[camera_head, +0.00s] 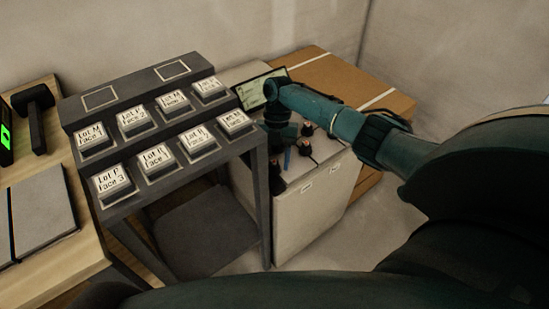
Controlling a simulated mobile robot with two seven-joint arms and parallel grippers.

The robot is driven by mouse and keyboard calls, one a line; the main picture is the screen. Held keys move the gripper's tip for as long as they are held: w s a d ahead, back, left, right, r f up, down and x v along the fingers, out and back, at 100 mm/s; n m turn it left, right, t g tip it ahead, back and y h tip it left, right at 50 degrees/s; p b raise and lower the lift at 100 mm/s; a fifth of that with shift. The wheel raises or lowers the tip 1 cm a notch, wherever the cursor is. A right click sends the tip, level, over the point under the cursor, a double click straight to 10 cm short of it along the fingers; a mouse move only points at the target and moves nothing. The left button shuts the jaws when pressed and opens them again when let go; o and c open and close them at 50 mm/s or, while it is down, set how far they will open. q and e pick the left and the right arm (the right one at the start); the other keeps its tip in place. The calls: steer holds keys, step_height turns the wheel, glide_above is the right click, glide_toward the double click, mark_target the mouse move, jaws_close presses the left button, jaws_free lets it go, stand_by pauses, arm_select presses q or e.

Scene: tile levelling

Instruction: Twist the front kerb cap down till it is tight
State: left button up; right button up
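Several small dark caps stand on the top of a pale block (315,205) right of centre. One dark cap (305,149) and another farther back (307,129) are on its right part. A dark, upright piece (276,181) stands near its front left edge, beside a thin blue piece (287,158). I cannot tell for certain which is the front kerb cap. My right gripper (279,143) points down over the left part of the block, close to the caps. Its fingertips are too small and dark to show whether they are open or touch a cap. My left gripper is out of view.
A dark rack (185,190) with several labelled tiles stands just left of the block. A small screen (252,92) is behind my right gripper. A cardboard box (335,75) lies behind. A wooden bench (75,262) with a mallet (35,108) is at the left.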

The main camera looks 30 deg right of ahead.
steer(key=c, duration=0.9)
steer(key=shift+c, duration=0.2)
